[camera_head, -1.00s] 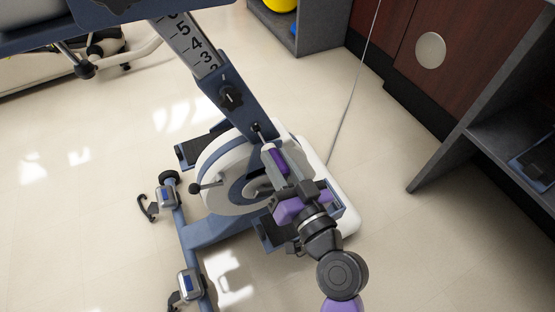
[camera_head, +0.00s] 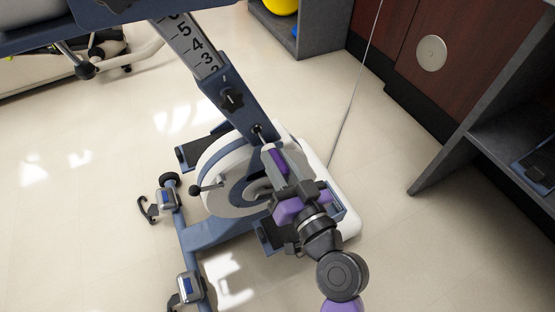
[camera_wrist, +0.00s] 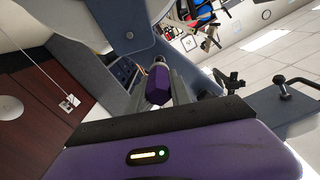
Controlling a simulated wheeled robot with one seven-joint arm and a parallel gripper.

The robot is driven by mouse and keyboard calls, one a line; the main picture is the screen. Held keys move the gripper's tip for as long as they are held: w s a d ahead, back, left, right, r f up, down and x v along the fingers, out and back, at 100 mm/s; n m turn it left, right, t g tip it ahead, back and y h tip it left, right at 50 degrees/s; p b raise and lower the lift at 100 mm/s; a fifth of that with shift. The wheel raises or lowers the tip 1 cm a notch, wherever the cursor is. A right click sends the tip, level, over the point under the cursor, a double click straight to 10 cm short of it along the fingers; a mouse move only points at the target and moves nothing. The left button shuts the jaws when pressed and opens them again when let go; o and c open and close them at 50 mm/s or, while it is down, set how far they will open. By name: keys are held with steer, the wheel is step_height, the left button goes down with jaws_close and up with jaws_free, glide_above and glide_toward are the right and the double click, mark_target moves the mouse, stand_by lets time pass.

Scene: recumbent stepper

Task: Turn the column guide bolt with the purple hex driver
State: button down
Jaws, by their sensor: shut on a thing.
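My gripper (camera_head: 281,163) is shut on the purple hex driver (camera_head: 279,159), low on the blue column (camera_head: 235,105). The driver's purple handle shows between the fingers, and it also shows in the wrist view (camera_wrist: 158,86). The column guide bolt (camera_head: 257,129) is a small dark spot on the column, just beyond the fingertips. The driver's tip points toward the bolt, but I cannot tell whether it sits in the bolt head. The fingers hide part of the driver.
A black star knob (camera_head: 232,98) is higher on the column, below the number scale (camera_head: 190,45). The white round flywheel housing (camera_head: 218,185) and pedals (camera_head: 190,150) surround the column's foot. Grey shelving (camera_head: 480,130) stands at right. Open floor (camera_head: 80,200) lies at left.

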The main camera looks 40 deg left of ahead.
mark_target(286, 177)
steer(key=shift+w+a, duration=0.1)
steer(key=shift+a, duration=0.1)
stand_by(0.4)
steer(key=shift+r+m+p, duration=0.25)
steer(key=shift+m+p, duration=0.3)
steer(key=shift+m, duration=0.45)
steer(key=m+p, duration=0.2)
steer(key=m, duration=0.1)
steer(key=shift+w+m, duration=0.15)
steer(key=shift+m, duration=0.25)
steer(key=m+p, duration=0.2)
steer(key=m, duration=0.3)
steer(key=shift+f+m+p, duration=0.15)
steer(key=shift+m+p, duration=0.15)
steer(key=m+p, duration=0.2)
steer(key=m, duration=0.3)
steer(key=shift+f+p, duration=0.1)
steer(key=shift+p, duration=0.25)
steer(key=m+p, duration=0.2)
steer(key=m, duration=0.3)
steer(key=shift+a+m+p, duration=0.1)
steer(key=shift+m+p, duration=0.25)
steer(key=shift+m, duration=0.05)
steer(key=shift+f+b, duration=0.3)
steer(key=shift+f, duration=0.05)
steer(key=shift+p+v, duration=0.55)
steer(key=shift+v, duration=2.55)
